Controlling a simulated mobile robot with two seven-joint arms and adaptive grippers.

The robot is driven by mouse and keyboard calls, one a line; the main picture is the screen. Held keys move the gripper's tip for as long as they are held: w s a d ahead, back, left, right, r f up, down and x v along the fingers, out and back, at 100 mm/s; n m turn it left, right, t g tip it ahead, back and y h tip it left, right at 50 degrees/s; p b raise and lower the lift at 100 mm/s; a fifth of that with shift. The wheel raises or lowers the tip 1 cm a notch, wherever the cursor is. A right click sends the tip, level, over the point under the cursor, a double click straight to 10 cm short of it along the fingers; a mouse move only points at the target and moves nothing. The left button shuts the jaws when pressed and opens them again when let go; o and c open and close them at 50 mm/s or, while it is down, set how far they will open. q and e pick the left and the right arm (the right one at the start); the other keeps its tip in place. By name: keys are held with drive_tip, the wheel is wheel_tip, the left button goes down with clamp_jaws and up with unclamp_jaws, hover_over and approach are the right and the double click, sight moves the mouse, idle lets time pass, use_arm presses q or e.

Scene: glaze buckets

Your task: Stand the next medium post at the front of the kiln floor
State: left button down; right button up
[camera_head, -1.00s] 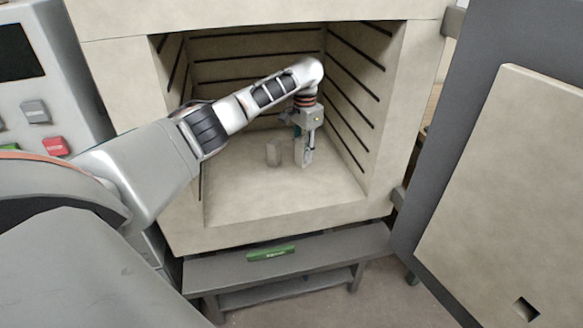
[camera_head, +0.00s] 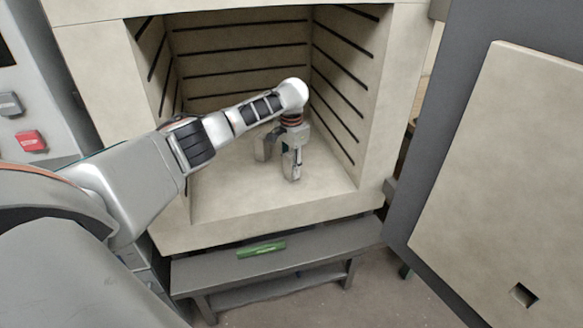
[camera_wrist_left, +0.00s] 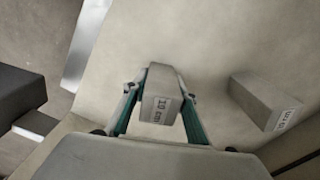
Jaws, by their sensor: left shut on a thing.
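I cannot tell whether the held post touches the floor. A second grey post (camera_head: 263,147) stands on the floor just left of the gripper, partly behind my arm. This post also shows in the left wrist view (camera_wrist_left: 262,101), to the right and apart from the held one. My right gripper is out of view.
Shelf-slotted kiln walls (camera_head: 240,60) close in the back and sides. The open kiln door (camera_head: 490,180) stands at the right. The front and left of the floor are clear.

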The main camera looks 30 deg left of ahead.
use_arm(q)
drive_tip(key=c, duration=1.8)
unclamp_jaws()
drive_tip(key=shift+f, duration=0.1)
drive_tip(key=shift+o, duration=0.9)
wheel_tip(320, 180, up, 12)
drive_tip(key=p, duration=0.4)
drive_tip(key=shift+r, duration=0.2)
drive_tip(key=shift+s+d+f, duration=0.1)
